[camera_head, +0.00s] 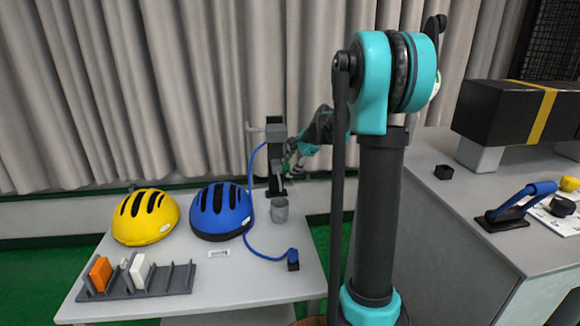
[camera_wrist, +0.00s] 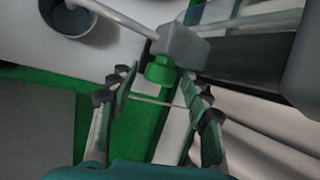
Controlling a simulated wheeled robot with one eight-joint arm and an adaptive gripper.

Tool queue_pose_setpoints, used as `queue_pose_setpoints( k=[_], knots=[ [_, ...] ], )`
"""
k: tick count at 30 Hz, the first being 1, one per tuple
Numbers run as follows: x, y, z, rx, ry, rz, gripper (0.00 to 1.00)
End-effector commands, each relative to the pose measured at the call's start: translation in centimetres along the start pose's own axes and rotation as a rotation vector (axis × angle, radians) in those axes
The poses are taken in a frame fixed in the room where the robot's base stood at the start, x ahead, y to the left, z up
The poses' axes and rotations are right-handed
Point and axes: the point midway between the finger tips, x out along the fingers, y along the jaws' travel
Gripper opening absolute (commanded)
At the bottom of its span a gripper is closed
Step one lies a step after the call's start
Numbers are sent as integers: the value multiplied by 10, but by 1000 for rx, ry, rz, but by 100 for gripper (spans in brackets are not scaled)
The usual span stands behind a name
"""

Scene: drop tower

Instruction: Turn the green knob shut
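The green knob (camera_wrist: 160,70) shows in the wrist view, on the end of a grey block (camera_wrist: 181,46) with a light pipe running off to the left. My gripper (camera_wrist: 156,78) is open, with one finger on each side of the knob and visible gaps between. I cannot tell how deep the knob sits between the fingertips. In the head view, my gripper is at the dark upright stand (camera_head: 275,150) on the table, and the knob is too small there to make out clearly.
A grey cup (camera_head: 279,211) stands below the stand and also shows in the wrist view (camera_wrist: 66,20). A blue hose (camera_head: 250,185) runs beside it. Blue (camera_head: 218,212) and yellow (camera_head: 145,218) helmets and a slotted rack (camera_head: 178,280) fill the table's left. A counter stands right.

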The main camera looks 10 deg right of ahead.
Motion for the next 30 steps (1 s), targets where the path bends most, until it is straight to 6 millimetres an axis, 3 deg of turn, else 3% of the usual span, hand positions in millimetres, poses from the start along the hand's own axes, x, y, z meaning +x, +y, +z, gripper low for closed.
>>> queue_pose_setpoints(
  k=[1, 10, 30],
  knots=[
    [0, 0, 0, 0, 0, 0, 39],
    [0, 0, 0, 0, 0, 1, 3],
    [1, 8, 1, -175, 50, -351, 3]
  ],
)
